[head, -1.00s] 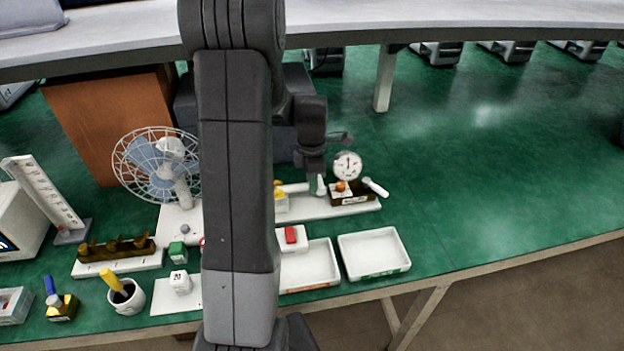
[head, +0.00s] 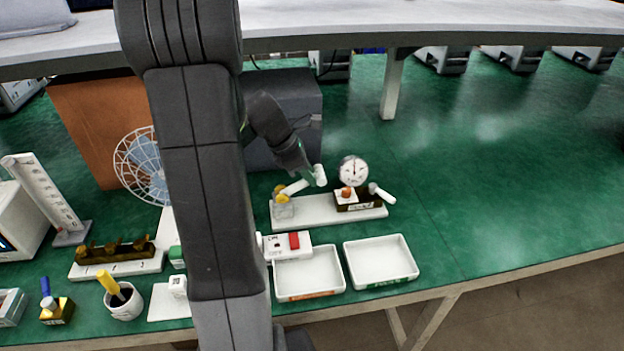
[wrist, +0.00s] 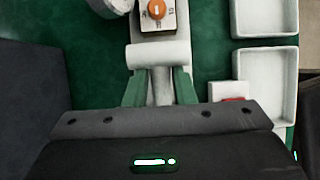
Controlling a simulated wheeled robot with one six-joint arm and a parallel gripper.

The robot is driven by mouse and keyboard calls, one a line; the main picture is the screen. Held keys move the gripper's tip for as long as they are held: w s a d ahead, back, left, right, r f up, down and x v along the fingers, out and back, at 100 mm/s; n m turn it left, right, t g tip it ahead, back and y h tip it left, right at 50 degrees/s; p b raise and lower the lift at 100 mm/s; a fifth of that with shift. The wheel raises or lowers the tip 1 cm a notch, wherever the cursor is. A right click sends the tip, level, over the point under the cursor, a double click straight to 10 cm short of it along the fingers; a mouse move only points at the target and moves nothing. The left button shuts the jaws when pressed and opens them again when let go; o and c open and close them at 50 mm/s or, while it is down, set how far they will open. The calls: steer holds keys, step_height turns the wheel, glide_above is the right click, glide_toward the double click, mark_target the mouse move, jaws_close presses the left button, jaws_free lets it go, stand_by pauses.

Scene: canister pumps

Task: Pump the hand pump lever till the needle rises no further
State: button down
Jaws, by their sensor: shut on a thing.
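The hand pump (head: 283,208), a pale block with a yellow top, stands at the left of a white base plate (head: 315,213). Its white lever (head: 296,187) slants up to the right and ends in a white crossbar (head: 320,175). My gripper (head: 308,174) is at the lever's upper end. In the wrist view, my gripper's green fingers (wrist: 160,90) are shut on the lever (wrist: 160,88), just below the crossbar (wrist: 158,54). The round gauge (head: 354,171) stands behind a dark box; its needle points roughly upward, too small to read exactly.
An orange knob (head: 347,192) and a white side handle (head: 384,195) are on the dark box (head: 358,203). Two white trays (head: 309,295) (head: 380,281) and a red-switch box (head: 286,246) are in front. A fan (head: 140,165) stands left. Green bench is clear at right.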

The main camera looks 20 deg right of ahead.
steer(key=shift+a+r+h, duration=0.15)
steer(key=shift+r+h, duration=0.05)
steer(key=shift+h, duration=0.1)
steer(key=c, duration=1.2)
jaws_free()
step_height(320, 180, up, 10)
steer(key=shift+p, duration=0.35)
steer(key=shift+c, duration=0.4)
